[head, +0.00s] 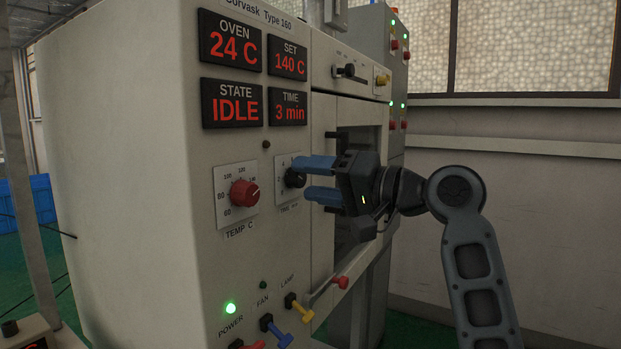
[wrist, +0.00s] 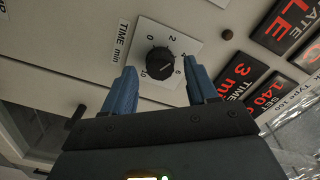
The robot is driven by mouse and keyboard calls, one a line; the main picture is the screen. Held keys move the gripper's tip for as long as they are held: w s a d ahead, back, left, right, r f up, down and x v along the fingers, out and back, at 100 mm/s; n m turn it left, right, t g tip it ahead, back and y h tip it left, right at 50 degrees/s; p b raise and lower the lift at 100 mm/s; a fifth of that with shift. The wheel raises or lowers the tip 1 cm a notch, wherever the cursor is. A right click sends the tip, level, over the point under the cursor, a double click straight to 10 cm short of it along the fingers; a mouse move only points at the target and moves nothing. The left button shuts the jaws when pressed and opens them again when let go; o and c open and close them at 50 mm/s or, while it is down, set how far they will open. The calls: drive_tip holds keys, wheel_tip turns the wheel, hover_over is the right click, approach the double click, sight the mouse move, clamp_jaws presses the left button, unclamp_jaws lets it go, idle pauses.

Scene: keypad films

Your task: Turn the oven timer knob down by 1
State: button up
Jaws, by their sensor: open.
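The oven timer knob (head: 294,178) is a round black knob on a white dial plate, right of the red temperature knob. The wrist view shows the timer knob (wrist: 160,61) with a ribbed edge and numbers around it; its pointer is hard to make out. The TIME display (head: 288,108) reads 3 min. My gripper (head: 304,178) has its two blue fingers spread, one above and one below the knob in the head view. In the wrist view the fingers (wrist: 160,68) stand either side of the knob, with visible gaps. Nothing is held.
The red TEMP knob (head: 244,193) is just left of the timer dial. Other displays read OVEN 24 C, SET 140 C and STATE IDLE (head: 235,104). A blue toggle (head: 276,330) and a yellow LAMP toggle (head: 298,308) stick out below. The POWER light (head: 230,308) is green.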

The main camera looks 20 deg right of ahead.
drive_tip(key=shift+w+a, duration=0.3)
drive_tip(key=shift+w, duration=0.1)
drive_tip(key=shift+c, duration=0.2)
drive_tip(key=c, duration=1)
drive_tip(key=n+b, duration=0.1)
drive_tip(key=n, duration=0.1)
drive_tip(key=shift+f+n, duration=0.15)
drive_tip(key=shift+n, duration=0.15)
drive_tip(key=shift+n+b, duration=0.7)
drive_tip(key=shift+n, duration=0.5)
drive_tip(key=o, duration=1)
drive_tip(key=shift+o, duration=0.2)
drive_tip(key=v, duration=0.8)
drive_tip(key=shift+b, duration=0.3)
